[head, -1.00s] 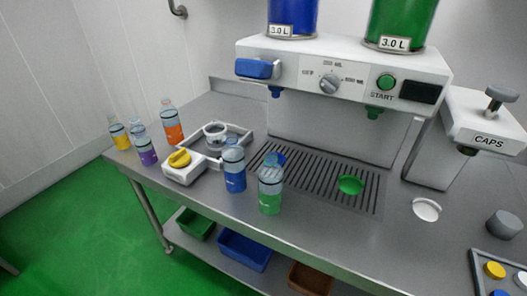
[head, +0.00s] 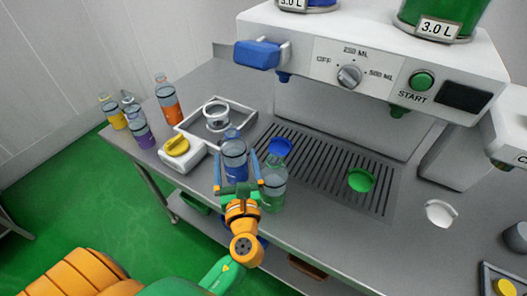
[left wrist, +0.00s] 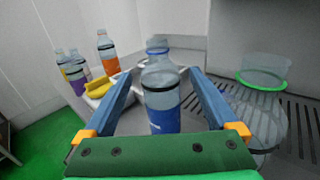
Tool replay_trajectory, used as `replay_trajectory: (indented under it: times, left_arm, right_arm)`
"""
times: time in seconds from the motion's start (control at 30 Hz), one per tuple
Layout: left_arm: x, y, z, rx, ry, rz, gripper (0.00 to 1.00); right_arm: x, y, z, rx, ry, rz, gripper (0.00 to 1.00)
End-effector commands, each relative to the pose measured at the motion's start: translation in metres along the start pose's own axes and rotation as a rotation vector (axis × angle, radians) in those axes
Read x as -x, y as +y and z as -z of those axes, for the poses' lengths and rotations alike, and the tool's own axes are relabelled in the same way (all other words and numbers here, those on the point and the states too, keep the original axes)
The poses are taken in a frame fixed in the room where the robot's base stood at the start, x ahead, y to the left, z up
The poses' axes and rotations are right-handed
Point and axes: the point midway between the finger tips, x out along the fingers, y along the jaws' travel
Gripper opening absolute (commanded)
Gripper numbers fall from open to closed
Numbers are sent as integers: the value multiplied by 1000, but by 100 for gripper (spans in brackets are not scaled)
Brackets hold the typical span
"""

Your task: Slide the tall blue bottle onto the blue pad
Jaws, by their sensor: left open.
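The tall blue bottle (head: 234,158) stands upright on the table in front of the drip grate's left end. In the left wrist view the blue bottle (left wrist: 161,92) is upright between my fingers. My left gripper (head: 237,168) is open, with one finger on each side of the bottle; I cannot tell whether either touches it. The blue pad (head: 280,147) lies on the grate behind and right of the bottle, partly hidden by the green bottle. My right gripper is not in view.
The green bottle (head: 273,186) stands close to the right of my left gripper. A green pad (head: 361,180) lies on the grate (head: 325,165). The dispenser (head: 370,60) overhangs the grate.

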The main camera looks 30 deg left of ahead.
Motion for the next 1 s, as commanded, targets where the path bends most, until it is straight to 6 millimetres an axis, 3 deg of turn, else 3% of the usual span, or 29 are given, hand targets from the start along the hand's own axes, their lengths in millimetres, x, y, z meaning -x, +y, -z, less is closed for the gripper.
replay_trajectory:
  times: [0.33,0.4,0.6,0.73,1.0]
  left_arm:
    - [0,0,87,-7,2,3,93]
    - [-21,-1,75,-3,-6,1,93]
    - [-62,-1,78,-2,-2,2,93]
    - [-73,0,78,0,0,1,93]
    - [-75,0,79,0,2,2,93]
  right_arm:
    - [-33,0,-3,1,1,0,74]
    - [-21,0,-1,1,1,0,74]
    - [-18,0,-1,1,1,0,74]
    - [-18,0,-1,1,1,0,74]
    - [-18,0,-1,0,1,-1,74]
